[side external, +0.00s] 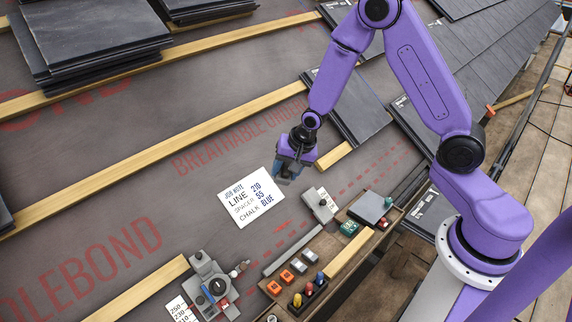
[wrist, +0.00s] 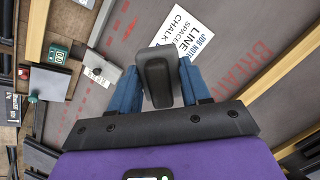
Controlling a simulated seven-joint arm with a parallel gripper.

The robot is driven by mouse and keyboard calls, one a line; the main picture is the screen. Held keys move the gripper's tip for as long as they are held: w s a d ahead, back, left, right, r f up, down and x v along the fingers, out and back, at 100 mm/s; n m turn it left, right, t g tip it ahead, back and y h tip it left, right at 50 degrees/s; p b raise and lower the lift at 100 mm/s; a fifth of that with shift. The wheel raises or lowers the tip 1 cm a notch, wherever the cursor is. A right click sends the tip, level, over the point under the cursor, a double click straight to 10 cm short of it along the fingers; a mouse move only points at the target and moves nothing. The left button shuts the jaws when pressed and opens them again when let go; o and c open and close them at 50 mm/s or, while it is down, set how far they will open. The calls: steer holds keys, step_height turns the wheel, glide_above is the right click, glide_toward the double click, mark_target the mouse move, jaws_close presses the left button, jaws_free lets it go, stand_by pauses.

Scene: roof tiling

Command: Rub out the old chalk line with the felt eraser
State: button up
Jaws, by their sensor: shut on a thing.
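My gripper (side external: 285,172) is over the grey underlay, just above the job note card's upper right corner in the side view. In the wrist view, its blue fingers (wrist: 160,88) are shut on a dark grey block with a lighter grey base, apparently the felt eraser (wrist: 157,78). I cannot tell whether the eraser touches the underlay. Red dashed lines (side external: 372,172) run along the underlay, also beside the eraser in the wrist view (wrist: 122,27). I cannot tell which red marks are chalk and which are print.
The white job note card (side external: 252,198) reads line 210, spacer 55, chalk blue. A grey box (side external: 320,204) and a wooden tray (side external: 345,275) with coloured parts lie nearby. A grey tool (side external: 212,287) stands lower left. Battens (side external: 160,162) and slate stacks (side external: 95,40) border bare underlay.

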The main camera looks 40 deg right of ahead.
mark_target(294, 217)
steer(key=shift+t, duration=0.8)
steer(key=shift+w+f, duration=0.6)
steer(key=shift+f, duration=4.25)
steer(key=shift+w+f, duration=0.55)
steer(key=shift+f, duration=4.3)
steer(key=shift+w+f, duration=0.6)
steer(key=shift+f, duration=4.25)
steer(key=shift+w+f, duration=0.3)
steer(key=shift+f, duration=0.1)
steer(key=shift+d, duration=5.55)
steer(key=shift+a, duration=0.1)
